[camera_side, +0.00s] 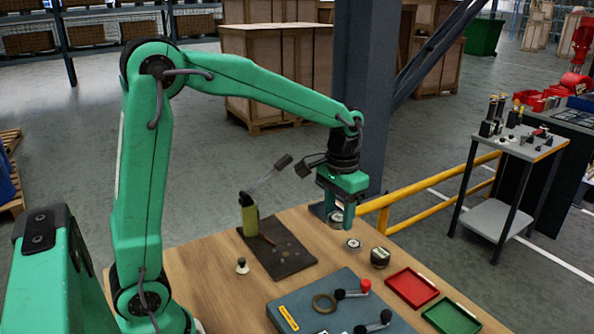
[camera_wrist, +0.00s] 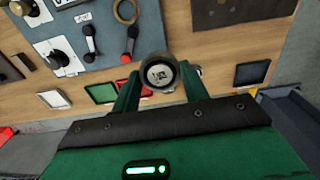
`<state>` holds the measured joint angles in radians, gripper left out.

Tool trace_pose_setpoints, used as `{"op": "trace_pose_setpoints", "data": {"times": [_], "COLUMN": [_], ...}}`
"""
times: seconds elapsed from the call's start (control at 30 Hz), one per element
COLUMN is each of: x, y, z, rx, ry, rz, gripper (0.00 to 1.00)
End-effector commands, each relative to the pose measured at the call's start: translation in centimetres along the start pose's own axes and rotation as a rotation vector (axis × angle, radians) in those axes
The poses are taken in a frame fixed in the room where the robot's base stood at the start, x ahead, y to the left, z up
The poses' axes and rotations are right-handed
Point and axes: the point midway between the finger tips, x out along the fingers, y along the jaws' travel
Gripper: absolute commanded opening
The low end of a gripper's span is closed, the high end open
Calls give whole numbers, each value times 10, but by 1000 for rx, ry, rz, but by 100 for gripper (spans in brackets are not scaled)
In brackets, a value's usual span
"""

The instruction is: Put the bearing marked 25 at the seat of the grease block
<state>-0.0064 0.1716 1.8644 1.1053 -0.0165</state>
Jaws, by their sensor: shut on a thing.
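My gripper (camera_side: 337,212) is shut on a small round bearing (camera_side: 336,221), held above the far right part of the wooden table. In the wrist view the bearing (camera_wrist: 159,73) sits between the two fingers, with a dark rim and a pale face; its mark is too small to read surely. A similar small silver round part (camera_side: 353,244) lies on the table below and right of my gripper. A dark round block with a pale top (camera_side: 380,257) stands further right. I cannot tell for certain which thing is the grease block, and no seat is clear.
A dark plate (camera_side: 290,262) carries a green post with a raised lever (camera_side: 250,215), left of my gripper. A blue-grey panel (camera_side: 345,290) holds a brass ring and levers. A red tray (camera_side: 412,287) and green tray (camera_side: 451,317) lie right.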

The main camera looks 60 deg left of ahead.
Motion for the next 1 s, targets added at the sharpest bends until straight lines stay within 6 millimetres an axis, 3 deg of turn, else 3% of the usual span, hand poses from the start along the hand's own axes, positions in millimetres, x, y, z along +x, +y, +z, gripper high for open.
{"op": "trace_pose_setpoints", "data": {"times": [0.27, 0.8, 1.0], "x": [16, 73, 88], "y": [-25, -113, -137], "z": [2, 26, 38], "rx": [-202, -988, -1222], "ry": [-2, -3, -1], "rz": [0, -1, -1], "gripper": [19, 19, 19]}}
